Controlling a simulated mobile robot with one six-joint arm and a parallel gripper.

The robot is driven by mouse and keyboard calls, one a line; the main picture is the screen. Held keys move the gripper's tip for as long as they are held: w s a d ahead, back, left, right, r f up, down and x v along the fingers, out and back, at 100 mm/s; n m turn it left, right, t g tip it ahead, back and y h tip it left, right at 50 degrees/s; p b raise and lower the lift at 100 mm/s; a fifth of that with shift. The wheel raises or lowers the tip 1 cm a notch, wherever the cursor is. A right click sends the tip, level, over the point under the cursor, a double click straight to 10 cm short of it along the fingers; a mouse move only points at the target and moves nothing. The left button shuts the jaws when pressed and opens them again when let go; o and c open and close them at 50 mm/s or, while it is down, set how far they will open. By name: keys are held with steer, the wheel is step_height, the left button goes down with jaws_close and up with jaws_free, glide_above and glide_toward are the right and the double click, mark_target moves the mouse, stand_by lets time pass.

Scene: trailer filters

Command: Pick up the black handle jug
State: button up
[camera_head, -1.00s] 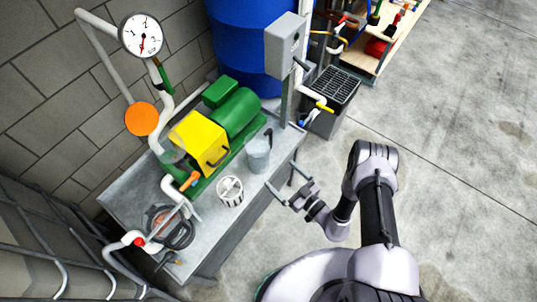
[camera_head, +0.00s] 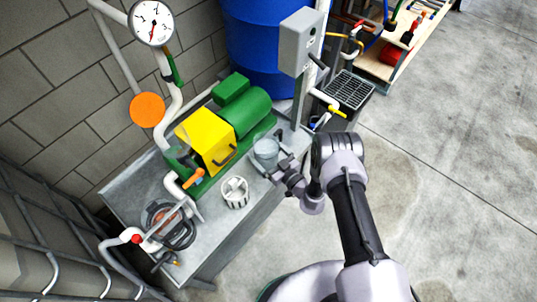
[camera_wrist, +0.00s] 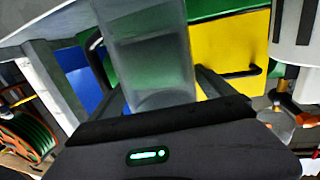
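The grey translucent jug (camera_head: 265,149) stands upright on the metal bench near its front edge, in front of the green pump. Its black handle is hard to make out now. My gripper (camera_head: 274,168) is at the jug, reaching in from the right over the bench edge. In the wrist view the jug (camera_wrist: 150,50) fills the upper middle, with dark fingers on its two sides. The gripper looks open around it; firm contact is not visible.
A white slotted cup (camera_head: 235,192) stands close by on the bench (camera_head: 216,228). The yellow box (camera_head: 207,141) and green pump (camera_head: 246,110) are behind the jug. A grey post with a control box (camera_head: 299,41) stands to the right.

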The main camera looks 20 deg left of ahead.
mark_target(259, 141)
steer(key=c, duration=1.7)
steer(key=shift+o, duration=0.2)
steer(key=shift+r, duration=0.15)
steer(key=shift+r+p, duration=1)
steer(key=shift+r, duration=0.75)
steer(key=shift+s+d, duration=0.45)
steer(key=s+d+r+p, duration=0.1)
steer(key=s+d+p, duration=0.3)
steer(key=s+d, duration=0.5)
steer(key=shift+s+r+p, duration=0.2)
steer(key=shift+s+p, duration=0.2)
steer(key=shift+s, duration=0.75)
